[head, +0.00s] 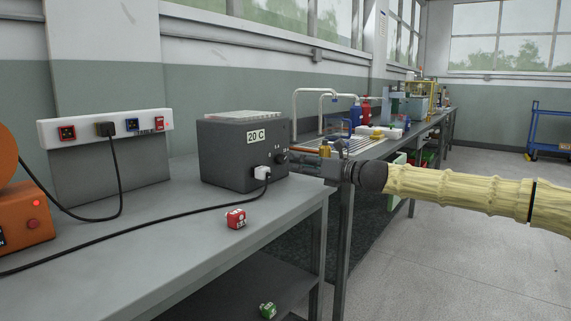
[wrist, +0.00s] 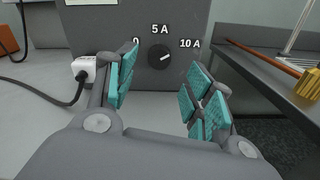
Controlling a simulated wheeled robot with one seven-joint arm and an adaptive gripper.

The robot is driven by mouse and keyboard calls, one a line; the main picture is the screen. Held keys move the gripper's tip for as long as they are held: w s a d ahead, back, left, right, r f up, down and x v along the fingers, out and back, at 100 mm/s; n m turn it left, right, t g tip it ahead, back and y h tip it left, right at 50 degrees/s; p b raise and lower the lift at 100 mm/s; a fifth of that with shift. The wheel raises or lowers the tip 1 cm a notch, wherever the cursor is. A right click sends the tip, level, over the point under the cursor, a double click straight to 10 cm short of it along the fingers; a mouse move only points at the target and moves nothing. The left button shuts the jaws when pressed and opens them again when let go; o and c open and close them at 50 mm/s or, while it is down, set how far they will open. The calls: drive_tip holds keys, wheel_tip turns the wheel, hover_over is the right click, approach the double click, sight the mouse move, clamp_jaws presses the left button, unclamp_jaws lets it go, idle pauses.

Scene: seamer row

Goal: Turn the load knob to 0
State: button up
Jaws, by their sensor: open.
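The load knob (wrist: 160,57) is a dark round knob on the front of a dark grey box (head: 228,155). Around it are the white marks 0, 5 A and 10 A. Its white pointer line slants up to the right, seeming to point toward the 10 A side. My gripper (wrist: 162,88) is open, with teal pads to the left and right below the knob, and nothing shows between them. The left finger partly covers the 0 mark.
A white plug (wrist: 86,69) with a black cable sits in the box face left of the knob. A red block (head: 236,218) lies on the grey bench (head: 130,255). A socket strip (head: 90,127) stands behind. Another bench with a brown rod (wrist: 262,58) is at right.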

sight(284, 159)
drive_tip(key=shift+b+x, duration=0.9)
drive_tip(key=shift+x, duration=2.25)
drive_tip(key=c, duration=1)
